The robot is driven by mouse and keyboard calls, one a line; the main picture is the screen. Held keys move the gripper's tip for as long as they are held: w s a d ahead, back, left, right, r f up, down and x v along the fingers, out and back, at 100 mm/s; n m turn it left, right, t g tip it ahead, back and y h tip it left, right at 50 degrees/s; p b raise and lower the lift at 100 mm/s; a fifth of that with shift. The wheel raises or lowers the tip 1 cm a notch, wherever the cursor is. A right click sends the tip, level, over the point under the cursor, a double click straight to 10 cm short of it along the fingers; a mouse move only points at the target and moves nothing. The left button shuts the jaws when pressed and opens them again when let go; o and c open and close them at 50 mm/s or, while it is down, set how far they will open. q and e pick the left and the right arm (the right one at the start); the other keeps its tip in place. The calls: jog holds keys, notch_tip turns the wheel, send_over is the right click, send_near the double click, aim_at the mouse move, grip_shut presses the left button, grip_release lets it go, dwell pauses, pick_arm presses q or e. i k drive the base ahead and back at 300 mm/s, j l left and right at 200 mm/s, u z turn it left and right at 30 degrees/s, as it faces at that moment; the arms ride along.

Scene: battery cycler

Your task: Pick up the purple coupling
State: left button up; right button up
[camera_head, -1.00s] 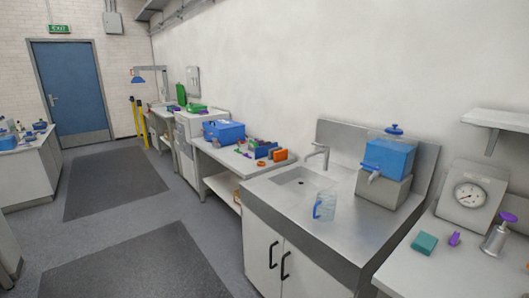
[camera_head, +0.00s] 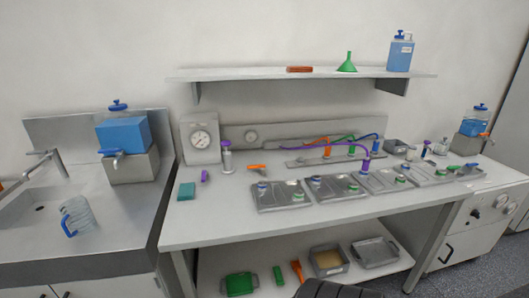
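A small purple piece (camera_head: 204,176), which looks like the purple coupling, lies near the left end of the workbench (camera_head: 215,225). It is just right of and behind a teal block (camera_head: 186,191), and in front of the pressure gauge (camera_head: 201,139). A metal cylinder with a purple top (camera_head: 226,157) stands to its right. A purple hose (camera_head: 325,147) runs further right to an upright purple fitting (camera_head: 366,163). Neither of my grippers shows in the head view.
Metal trays (camera_head: 283,196) with small capped items line the bench's front. An orange-handled piece (camera_head: 257,168) lies behind them. A sink counter with a clear jug (camera_head: 78,216) adjoins on the left. A wall shelf (camera_head: 260,74) hangs above. The bench's front-left strip is clear.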

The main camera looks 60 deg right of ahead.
aim_at(366, 161)
jog(key=z, duration=2.9)
